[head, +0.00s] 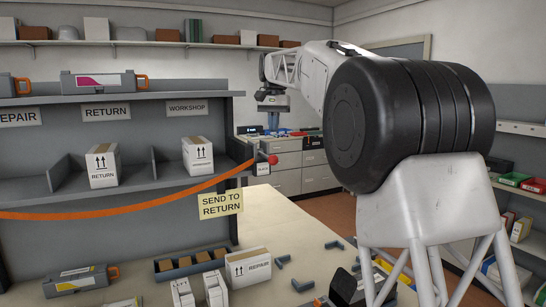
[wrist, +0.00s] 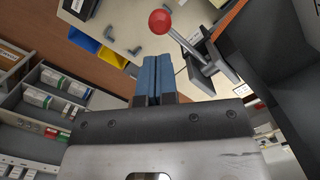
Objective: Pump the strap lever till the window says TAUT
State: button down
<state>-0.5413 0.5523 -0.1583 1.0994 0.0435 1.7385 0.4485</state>
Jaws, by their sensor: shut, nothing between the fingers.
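The strap lever (head: 272,159), with a red ball knob, sits at the right end of the shelf unit. It also shows in the wrist view (wrist: 162,22) as a red ball on a metal rod. Beside it is a small box with a window (head: 262,169); its small lettering looks like SLACK. The orange strap (head: 110,213) runs from there and sags across the shelf front. My gripper (head: 272,122) is above the lever and apart from it. In the wrist view its blue fingers (wrist: 151,60) are shut and empty, with the knob just beyond the tips.
White cartons (head: 103,165) stand in the shelf bays. Below, a tray of brown boxes (head: 190,264), a REPAIR carton (head: 248,267) and loose dark brackets (head: 302,285) lie on the table (head: 290,235). A SEND TO RETURN note (head: 220,204) hangs below the lever.

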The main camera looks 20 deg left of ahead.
aim_at(273, 160)
jog(key=shift+f, duration=0.15)
jog(key=shift+s+f, duration=0.2)
jog(key=shift+f, duration=1.45)
jog(key=shift+s+f, duration=0.15)
jog(key=shift+f, duration=1.5)
jog(key=shift+f, duration=2.25)
jog(key=shift+w, duration=0.1)
